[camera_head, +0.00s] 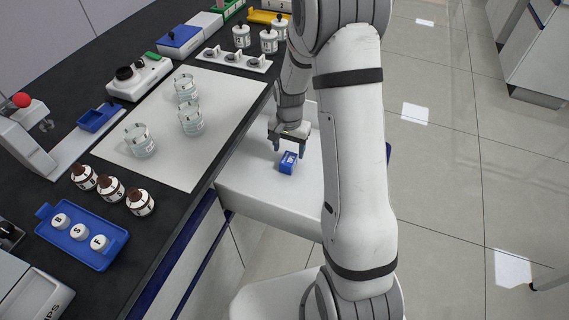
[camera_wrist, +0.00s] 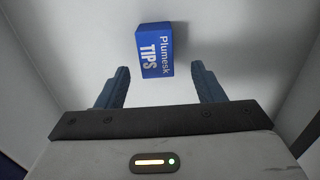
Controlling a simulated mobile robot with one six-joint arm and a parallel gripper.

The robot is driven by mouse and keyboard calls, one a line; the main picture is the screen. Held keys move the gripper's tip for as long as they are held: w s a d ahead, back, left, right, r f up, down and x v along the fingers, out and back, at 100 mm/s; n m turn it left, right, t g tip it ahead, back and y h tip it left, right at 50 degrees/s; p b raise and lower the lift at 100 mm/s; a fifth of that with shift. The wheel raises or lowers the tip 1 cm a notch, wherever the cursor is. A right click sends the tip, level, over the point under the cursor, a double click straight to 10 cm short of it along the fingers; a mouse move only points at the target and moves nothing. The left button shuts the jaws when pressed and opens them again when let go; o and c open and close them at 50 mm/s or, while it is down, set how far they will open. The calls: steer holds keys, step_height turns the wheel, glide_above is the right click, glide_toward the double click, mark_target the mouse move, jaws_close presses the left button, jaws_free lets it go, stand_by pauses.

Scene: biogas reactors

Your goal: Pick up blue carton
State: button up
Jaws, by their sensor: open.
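The blue carton (camera_head: 288,163) lies in a white open drawer (camera_head: 262,190) beside the dark bench. In the wrist view the carton (camera_wrist: 154,50) shows the words "Plumesk TIPS" and rests on the white drawer floor (camera_wrist: 90,30). My gripper (camera_head: 288,142) is over the drawer, close to the carton. In the wrist view my gripper (camera_wrist: 162,82) has its two blue fingers spread wide and is empty. The carton lies between and slightly beyond the fingertips, and neither finger visibly touches it.
The drawer walls stand around the carton. Open tiled floor (camera_head: 450,180) lies to the right.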

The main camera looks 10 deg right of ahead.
mark_target(289, 157)
steer(key=f, duration=0.4)
steer(key=shift+s+f, duration=0.35)
steer(key=shift+f, duration=0.05)
steer(key=shift+c, duration=0.5)
steer(key=c, duration=1)
steer(key=shift+o, duration=0.2)
steer(key=shift+r, duration=0.1)
